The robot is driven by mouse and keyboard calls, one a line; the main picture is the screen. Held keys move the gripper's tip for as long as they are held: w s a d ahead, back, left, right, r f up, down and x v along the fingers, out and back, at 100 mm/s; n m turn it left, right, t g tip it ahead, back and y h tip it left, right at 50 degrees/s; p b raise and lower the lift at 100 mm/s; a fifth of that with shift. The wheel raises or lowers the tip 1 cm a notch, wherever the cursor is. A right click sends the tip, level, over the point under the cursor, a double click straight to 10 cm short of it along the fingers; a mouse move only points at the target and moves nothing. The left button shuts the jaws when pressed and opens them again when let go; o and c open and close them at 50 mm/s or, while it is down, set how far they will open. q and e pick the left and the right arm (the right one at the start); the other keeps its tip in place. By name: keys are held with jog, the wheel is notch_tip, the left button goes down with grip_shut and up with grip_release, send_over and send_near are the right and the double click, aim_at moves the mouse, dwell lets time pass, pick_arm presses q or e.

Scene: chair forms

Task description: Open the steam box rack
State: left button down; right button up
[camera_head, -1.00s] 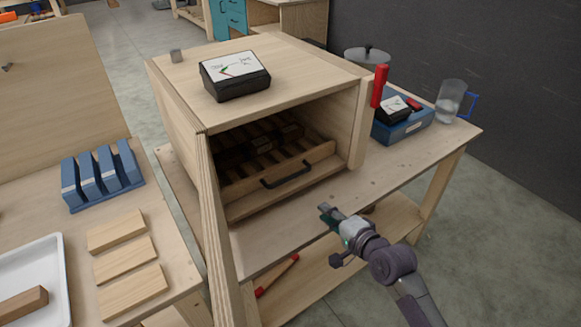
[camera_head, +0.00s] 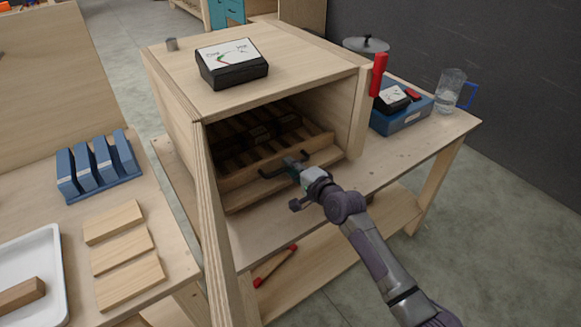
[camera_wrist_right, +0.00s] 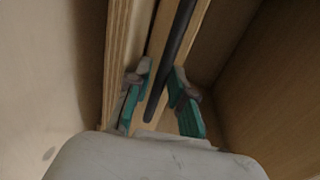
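The steam box (camera_head: 270,96) is a wooden box on a table, its front open and its door (camera_head: 208,225) swung out to the left. Inside sits the slatted rack (camera_head: 232,182) with a wooden front and a black bar handle (camera_head: 270,173). My right gripper (camera_head: 292,163) is at the right part of this handle. In the right wrist view the gripper (camera_wrist_right: 160,95) is open, with its two green-sided fingers on either side of the dark handle (camera_wrist_right: 176,55); a gap shows beside the handle. My left gripper is not in view.
A black gauge (camera_head: 232,65) sits on the box. Right of the box are a blue case (camera_head: 402,122), a pot lid (camera_head: 366,44) and a glass jug (camera_head: 450,90). The left table holds blue blocks (camera_head: 97,165), wooden slats (camera_head: 120,245) and a white tray (camera_head: 50,250).

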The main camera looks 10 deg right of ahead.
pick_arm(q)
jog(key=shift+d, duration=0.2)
pick_arm(e)
jog(key=shift+w+a+f, duration=0.1)
jog(key=shift+w, duration=0.15)
grip_shut()
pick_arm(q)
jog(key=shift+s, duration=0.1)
pick_arm(e)
jog(key=shift+s, duration=0.15)
